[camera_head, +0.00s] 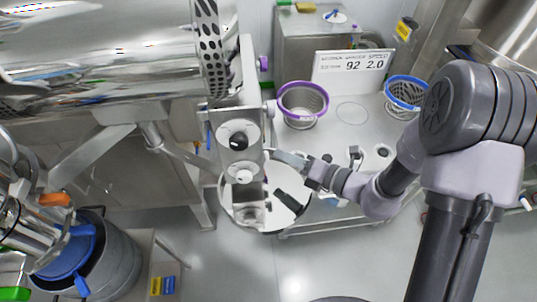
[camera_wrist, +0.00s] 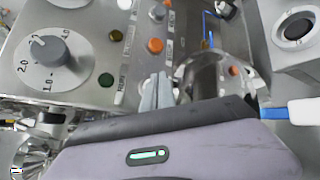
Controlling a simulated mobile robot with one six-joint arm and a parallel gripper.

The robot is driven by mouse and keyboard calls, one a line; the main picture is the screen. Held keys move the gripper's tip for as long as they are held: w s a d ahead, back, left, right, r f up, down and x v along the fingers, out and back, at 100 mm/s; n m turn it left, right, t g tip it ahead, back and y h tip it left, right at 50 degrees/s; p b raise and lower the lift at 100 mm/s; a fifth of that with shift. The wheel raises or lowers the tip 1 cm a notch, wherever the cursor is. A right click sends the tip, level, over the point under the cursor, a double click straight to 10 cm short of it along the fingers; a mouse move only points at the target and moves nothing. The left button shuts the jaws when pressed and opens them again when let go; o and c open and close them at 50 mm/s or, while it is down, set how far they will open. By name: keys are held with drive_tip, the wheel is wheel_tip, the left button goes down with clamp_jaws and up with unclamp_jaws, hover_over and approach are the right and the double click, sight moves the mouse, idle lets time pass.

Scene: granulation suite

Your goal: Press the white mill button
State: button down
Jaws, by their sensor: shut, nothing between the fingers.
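My gripper (camera_head: 274,154) is shut and empty, its tips close to the right side of the mill's control panel (camera_head: 254,150). In the wrist view the shut fingers (camera_wrist: 157,82) point at a panel face with several small buttons. Another white one (camera_wrist: 125,4) is cut by the top edge. I cannot tell which is the mill button, as the labels are too small to read. An orange button (camera_wrist: 155,45) is just beyond the tips. Contact cannot be told.
A green button (camera_wrist: 105,80) and a grey dial (camera_wrist: 46,50) are left of the fingers. A purple-rimmed basket (camera_head: 303,101) and a blue-rimmed basket (camera_head: 405,92) stand on the bench beside a sign (camera_head: 352,66).

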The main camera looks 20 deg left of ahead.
drive_tip(key=shift+s+a, duration=0.15)
drive_tip(key=shift+a, duration=0.15)
